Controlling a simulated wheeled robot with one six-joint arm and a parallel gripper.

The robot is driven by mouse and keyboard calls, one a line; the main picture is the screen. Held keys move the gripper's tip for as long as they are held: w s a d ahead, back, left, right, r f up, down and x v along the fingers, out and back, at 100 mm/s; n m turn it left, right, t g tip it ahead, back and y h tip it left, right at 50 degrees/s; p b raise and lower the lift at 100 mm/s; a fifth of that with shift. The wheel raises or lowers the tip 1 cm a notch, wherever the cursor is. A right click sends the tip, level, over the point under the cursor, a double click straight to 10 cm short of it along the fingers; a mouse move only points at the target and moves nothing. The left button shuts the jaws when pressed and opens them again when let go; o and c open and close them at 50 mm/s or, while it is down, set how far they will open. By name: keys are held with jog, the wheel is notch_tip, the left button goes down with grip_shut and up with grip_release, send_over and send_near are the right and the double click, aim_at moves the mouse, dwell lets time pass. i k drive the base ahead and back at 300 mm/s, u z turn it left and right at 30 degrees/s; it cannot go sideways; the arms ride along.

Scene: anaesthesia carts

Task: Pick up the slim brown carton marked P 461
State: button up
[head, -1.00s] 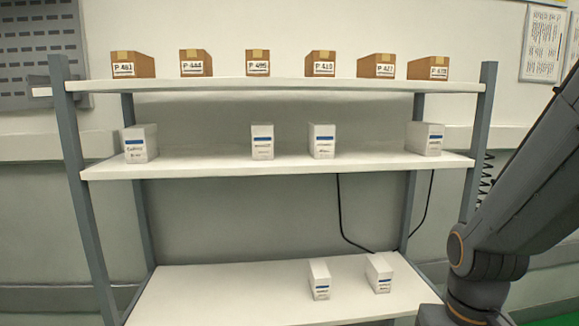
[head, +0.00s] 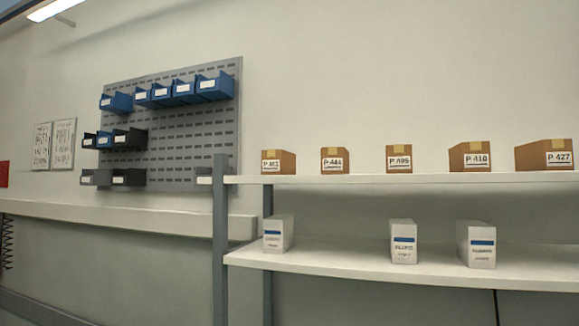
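Several brown cartons stand in a row on the top shelf of the rack in the head view. The leftmost carton (head: 278,162) has a white label that is small and blurred but seems to read P 461. To its right stand cartons that read P 444 (head: 335,161), P 495 (head: 399,159), P 410 (head: 470,157) and P 427 (head: 544,155). The leftmost carton stands upright near the left end of the shelf, with nothing in front of it. My gripper and arm are out of view.
The top shelf (head: 420,180) has a grey post (head: 220,240) at its left end. White boxes stand on the shelf below (head: 340,258). A grey wall panel (head: 190,130) holds several blue and dark bins. The wall left of the rack has free room before it.

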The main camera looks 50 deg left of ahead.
aim_at(274, 162)
jog(key=u, duration=2.05)
jog(key=k, duration=1.2)
jog(key=u, duration=0.8)
jog(key=i, duration=1.3)
jog(key=z, duration=0.6)
jog(key=i, duration=0.6)
jog(key=z, duration=0.6)
